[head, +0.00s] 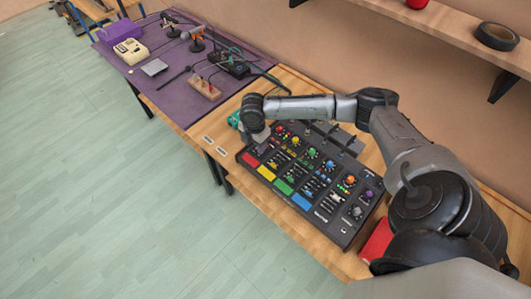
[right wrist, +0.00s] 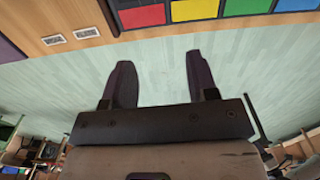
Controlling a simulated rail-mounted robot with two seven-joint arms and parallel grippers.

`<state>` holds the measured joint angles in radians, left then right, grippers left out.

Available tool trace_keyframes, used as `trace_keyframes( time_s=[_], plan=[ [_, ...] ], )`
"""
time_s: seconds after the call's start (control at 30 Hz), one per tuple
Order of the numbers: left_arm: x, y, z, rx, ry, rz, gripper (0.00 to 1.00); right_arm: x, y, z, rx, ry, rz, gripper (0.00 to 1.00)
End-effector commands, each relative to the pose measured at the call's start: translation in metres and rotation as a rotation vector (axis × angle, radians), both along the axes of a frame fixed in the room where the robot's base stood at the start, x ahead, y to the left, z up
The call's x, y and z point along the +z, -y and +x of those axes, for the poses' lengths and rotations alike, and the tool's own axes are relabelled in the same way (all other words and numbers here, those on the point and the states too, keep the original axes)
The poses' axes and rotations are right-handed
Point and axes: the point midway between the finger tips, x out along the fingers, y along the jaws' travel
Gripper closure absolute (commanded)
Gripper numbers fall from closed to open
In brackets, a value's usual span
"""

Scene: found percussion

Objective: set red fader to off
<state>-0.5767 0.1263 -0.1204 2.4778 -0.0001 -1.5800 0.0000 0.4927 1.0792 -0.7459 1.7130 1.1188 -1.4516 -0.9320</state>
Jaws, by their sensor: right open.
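The black mixer console (head: 345,232) lies on the wooden table, with rows of coloured knobs, small faders and large coloured pads. Its red pad (head: 250,160) is at the left end, and a red knob (head: 280,130) sits higher up in that area. I cannot make out the red fader or its position; my right wrist covers part of that end. My left gripper is not in view.
A purple-covered table (head: 175,100) at the back left holds a beige device (head: 130,51), a purple box (head: 120,29) and a wooden block (head: 204,90). A shelf with a dark tape roll (head: 497,36) hangs at upper right. The green floor at left is clear.

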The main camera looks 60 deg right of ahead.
Motion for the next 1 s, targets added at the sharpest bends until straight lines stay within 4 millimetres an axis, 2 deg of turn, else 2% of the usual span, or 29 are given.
trace_keyframes(
  time_s=[0.03, 0.1, 0.2, 0.3, 0.47, 1.0],
  plan=[
    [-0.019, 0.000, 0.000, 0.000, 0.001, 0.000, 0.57, -0.004, 0.025, 0.006, -0.012, 0.002, -0.012, 0.47],
    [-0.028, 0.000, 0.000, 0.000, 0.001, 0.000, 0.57, 0.003, 0.048, 0.009, -0.019, 0.000, -0.012, 0.47],
    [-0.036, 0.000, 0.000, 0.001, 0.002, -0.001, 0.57, 0.011, 0.072, 0.011, -0.030, 0.000, -0.010, 0.47],
    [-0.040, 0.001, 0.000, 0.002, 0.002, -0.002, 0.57, 0.015, 0.086, 0.011, -0.037, 0.001, -0.006, 0.47],
    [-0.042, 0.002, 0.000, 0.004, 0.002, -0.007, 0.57, 0.005, 0.092, 0.011, -0.042, 0.000, -0.002, 0.47],
    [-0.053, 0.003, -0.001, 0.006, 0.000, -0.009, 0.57, -0.089, 0.091, 0.010, -0.041, 0.000, -0.003, 0.47]
  ],
)
